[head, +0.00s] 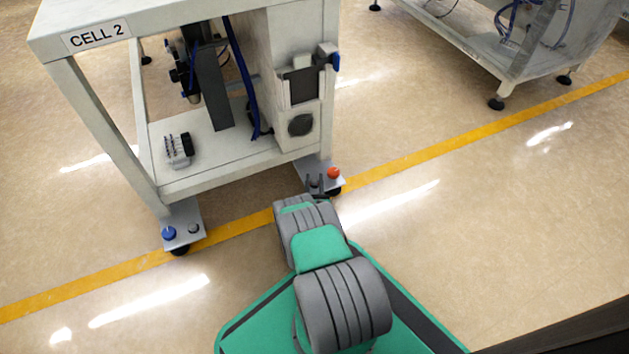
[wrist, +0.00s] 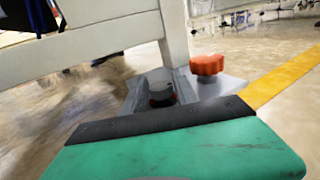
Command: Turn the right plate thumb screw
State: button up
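The right plate (wrist: 232,87) is a light grey foot plate at the base of the CELL 2 frame's right leg. An orange-red knob (head: 334,173) stands on it, and this knob also shows in the wrist view (wrist: 208,66). A small dark round piece (wrist: 162,94), probably the thumb screw, sits left of the knob, partly hidden by a black edge of my own body. My gripper (head: 316,184) is low over this plate, left of the orange knob. Its two dark fingers look apart. I cannot tell whether they touch the dark piece.
The CELL 2 frame (head: 232,178) rises beyond the plate, its leg close to the gripper. A yellow floor line (head: 410,157) runs past. Floor to the right is clear.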

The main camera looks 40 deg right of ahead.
grip_shut()
jog(key=shift+w+a+m+g+h, duration=0.1)
jog(key=shift+w+m+g+h, duration=0.05)
jog(key=shift+m+g+h, duration=1.95)
jog(key=shift+m+g, duration=0.1)
jog(key=shift+g, duration=0.5)
jog(key=shift+o, duration=2)
grip_release()
jog(key=shift+s, duration=0.2)
jog(key=p+v, duration=0.1)
jog(key=v, duration=0.6)
jog(key=shift+s+a, duration=0.15)
jog(key=shift+a, duration=0.15)
